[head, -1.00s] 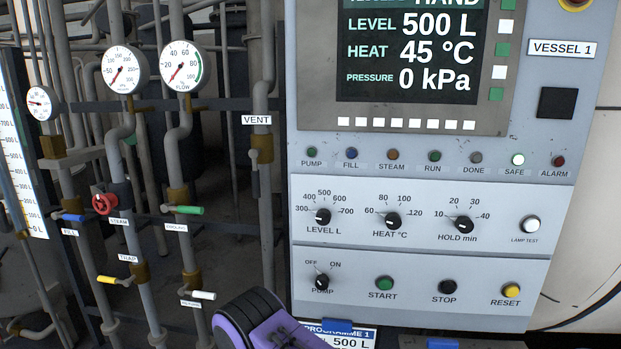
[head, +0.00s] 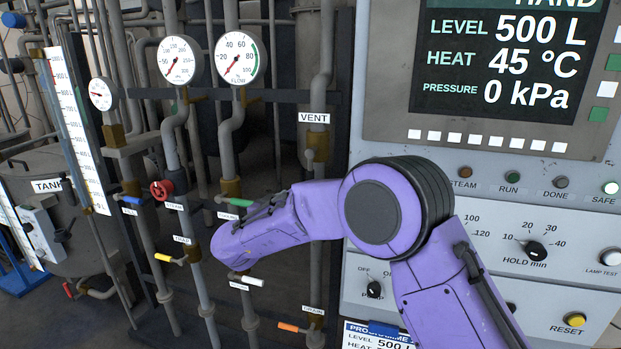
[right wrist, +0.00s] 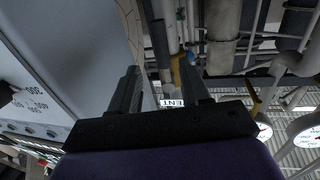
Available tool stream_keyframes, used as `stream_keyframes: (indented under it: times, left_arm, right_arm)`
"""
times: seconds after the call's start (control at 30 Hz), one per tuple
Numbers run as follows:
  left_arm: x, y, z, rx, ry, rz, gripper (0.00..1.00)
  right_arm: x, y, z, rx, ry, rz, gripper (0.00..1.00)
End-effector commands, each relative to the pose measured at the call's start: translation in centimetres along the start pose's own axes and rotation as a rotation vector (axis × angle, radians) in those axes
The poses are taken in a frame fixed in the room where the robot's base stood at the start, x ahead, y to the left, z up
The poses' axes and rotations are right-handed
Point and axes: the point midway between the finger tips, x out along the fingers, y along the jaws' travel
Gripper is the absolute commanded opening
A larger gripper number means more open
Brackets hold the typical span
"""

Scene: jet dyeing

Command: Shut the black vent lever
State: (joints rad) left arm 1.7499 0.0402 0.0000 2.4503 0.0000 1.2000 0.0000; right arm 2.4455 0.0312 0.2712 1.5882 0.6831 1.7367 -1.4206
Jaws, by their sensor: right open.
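The black vent lever hangs from its valve (head: 310,157) on the vertical pipe under the VENT label (head: 314,118) in the head view. My right arm hides its lower part. In the right wrist view, seen upside down, a dark bar (right wrist: 159,42) that looks like the lever lies beyond the fingers, with the VENT label (right wrist: 172,103) between them. My right gripper (right wrist: 158,78) is open with nothing between its fingers. I cannot tell its exact distance from the lever. In the head view the right gripper is hidden by its own arm. My left gripper is not in view.
The grey control panel (head: 400,150) stands right of the vent pipe. Pipes with a red handwheel (head: 161,190), a green lever (head: 238,202), a yellow lever (head: 165,258), a white lever (head: 250,281) and an orange lever (head: 292,327) stand to the left.

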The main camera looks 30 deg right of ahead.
Motion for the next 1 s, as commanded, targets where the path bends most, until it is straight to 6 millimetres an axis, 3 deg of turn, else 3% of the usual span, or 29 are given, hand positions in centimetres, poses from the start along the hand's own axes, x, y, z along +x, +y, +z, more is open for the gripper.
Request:
stream_keyframes:
  times: [0.13,0.5,0.87,0.9,1.0]
  left_arm:
    - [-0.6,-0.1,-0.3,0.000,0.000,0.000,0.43]
    - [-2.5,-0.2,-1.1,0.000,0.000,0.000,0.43]
    - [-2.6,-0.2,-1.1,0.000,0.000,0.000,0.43]
    - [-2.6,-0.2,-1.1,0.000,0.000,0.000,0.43]
    - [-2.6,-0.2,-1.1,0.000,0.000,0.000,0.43]
  right_arm:
    - [1.8,0.0,-0.6,-0.001,-0.003,0.010,0.47]
    - [9.3,-0.1,-0.5,-0.001,-0.002,0.005,0.47]
    - [10.4,-0.1,-0.3,-0.002,0.000,0.003,0.47]
    - [10.4,-0.1,-0.3,-0.002,0.000,0.003,0.40]
    - [10.4,-0.1,-0.3,-0.002,0.000,0.003,0.07]
